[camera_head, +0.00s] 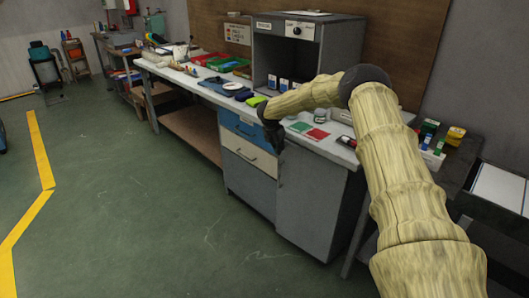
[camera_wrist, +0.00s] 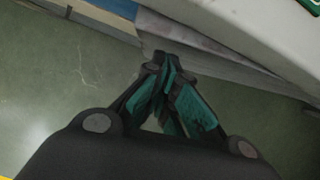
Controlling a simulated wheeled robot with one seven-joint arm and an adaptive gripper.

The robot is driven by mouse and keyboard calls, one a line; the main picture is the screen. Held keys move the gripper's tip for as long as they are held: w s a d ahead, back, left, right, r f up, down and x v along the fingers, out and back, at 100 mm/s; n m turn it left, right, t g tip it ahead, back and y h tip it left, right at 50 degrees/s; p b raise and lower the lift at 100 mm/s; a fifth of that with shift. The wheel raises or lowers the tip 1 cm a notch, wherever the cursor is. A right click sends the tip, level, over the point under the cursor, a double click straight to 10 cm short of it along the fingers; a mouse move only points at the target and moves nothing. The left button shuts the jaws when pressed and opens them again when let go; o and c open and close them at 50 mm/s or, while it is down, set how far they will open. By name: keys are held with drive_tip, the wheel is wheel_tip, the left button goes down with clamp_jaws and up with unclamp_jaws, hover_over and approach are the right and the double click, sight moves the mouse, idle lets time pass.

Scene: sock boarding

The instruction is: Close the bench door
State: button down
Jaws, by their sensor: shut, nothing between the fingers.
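The bench (camera_head: 322,142) has a light worktop over a grey cabinet. The grey bench door (camera_head: 308,205) is the plain panel at the right of the cabinet front, beside the drawers. I cannot tell whether it stands slightly ajar. My gripper (camera_head: 276,143) points down in front of the cabinet, near the door's upper left corner and the drawer edge. In the wrist view my gripper (camera_wrist: 164,65) has its dark and teal fingers together, with nothing held. Contact with the cabinet front cannot be told. The worktop edge (camera_wrist: 270,40) is at upper right there.
A blue drawer (camera_head: 247,132) and a cream drawer (camera_head: 249,155) sit left of the door. A grey oven-like box (camera_head: 308,28) stands on the bench. Cards and small items lie on the worktop. A dark side table (camera_head: 462,160) is at right. The green floor (camera_head: 130,215) in front is clear.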

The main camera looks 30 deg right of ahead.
drive_tip(key=shift+w, duration=0.15)
idle(0.4)
drive_tip(key=s+a+r, duration=0.1)
drive_tip(key=a+r, duration=0.6)
drive_tip(key=r, duration=0.2)
drive_tip(key=shift+s+a, duration=0.15)
drive_tip(key=shift+s, duration=0.25)
